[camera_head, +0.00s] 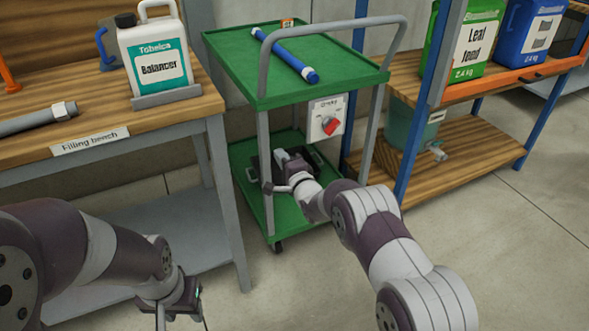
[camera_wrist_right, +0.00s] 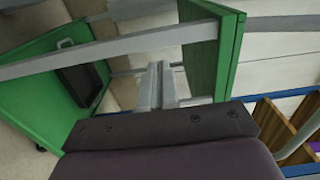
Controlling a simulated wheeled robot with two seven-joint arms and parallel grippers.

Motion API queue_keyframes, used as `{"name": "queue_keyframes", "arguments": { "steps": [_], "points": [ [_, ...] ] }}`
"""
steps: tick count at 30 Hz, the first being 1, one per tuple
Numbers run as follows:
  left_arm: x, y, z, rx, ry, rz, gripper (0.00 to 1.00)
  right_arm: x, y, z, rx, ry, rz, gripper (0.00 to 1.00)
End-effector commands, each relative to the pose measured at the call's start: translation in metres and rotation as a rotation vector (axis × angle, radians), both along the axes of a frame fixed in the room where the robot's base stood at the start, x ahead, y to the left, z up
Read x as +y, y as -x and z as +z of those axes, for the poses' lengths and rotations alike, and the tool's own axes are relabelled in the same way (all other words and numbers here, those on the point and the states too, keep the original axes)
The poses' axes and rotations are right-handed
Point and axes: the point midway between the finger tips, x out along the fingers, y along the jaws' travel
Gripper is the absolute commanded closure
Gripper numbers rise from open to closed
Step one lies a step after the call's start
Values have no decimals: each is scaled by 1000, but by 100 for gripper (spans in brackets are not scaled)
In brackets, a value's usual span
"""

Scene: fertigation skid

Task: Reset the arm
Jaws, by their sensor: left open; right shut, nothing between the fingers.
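My right arm reaches forward to the green trolley (camera_head: 222,54). My right gripper (camera_head: 282,156) is at the trolley's open side, between its upper and lower trays in the picture, with its fingers shut and empty. In the right wrist view the closed fingers (camera_wrist_right: 156,86) point toward the trolley frame, with a grey rail crossing close by. I cannot tell whether they touch the trolley. My left gripper (camera_head: 180,305) is low at the bottom edge of the head view, beside the filling bench (camera_head: 100,125). It is open and seems empty, and is partly cut off.
A blue tube (camera_head: 285,54) lies on the trolley's top tray. A panel with a red knob (camera_head: 329,125) hangs below it. A black tray (camera_wrist_right: 82,76) sits on the lower shelf. Bare floor (camera_head: 480,230) lies right.

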Motion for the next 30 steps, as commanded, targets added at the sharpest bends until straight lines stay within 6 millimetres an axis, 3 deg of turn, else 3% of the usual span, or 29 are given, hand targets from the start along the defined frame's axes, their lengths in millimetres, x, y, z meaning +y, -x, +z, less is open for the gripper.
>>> {"name": "queue_keyframes", "arguments": {
  "steps": [7,16,18,20,22,24,27,30],
  "points": [
    [0,0,19,0,0,0,57,-19,44,3,2,1,-1,100],
    [0,0,20,0,0,0,57,-24,56,-2,-9,49,-1,100],
    [0,0,20,0,0,0,57,-27,57,-21,19,203,-5,100],
    [0,0,20,0,0,0,57,-34,69,-56,110,384,6,100],
    [0,0,20,0,0,0,57,-50,99,-97,264,663,67,100],
    [0,0,20,0,0,0,57,-76,147,-115,438,974,208,100],
    [0,0,20,0,0,0,57,-111,222,-107,623,1249,453,100],
    [0,0,20,0,0,0,57,-133,290,-86,735,1375,675,100]
  ]
}}
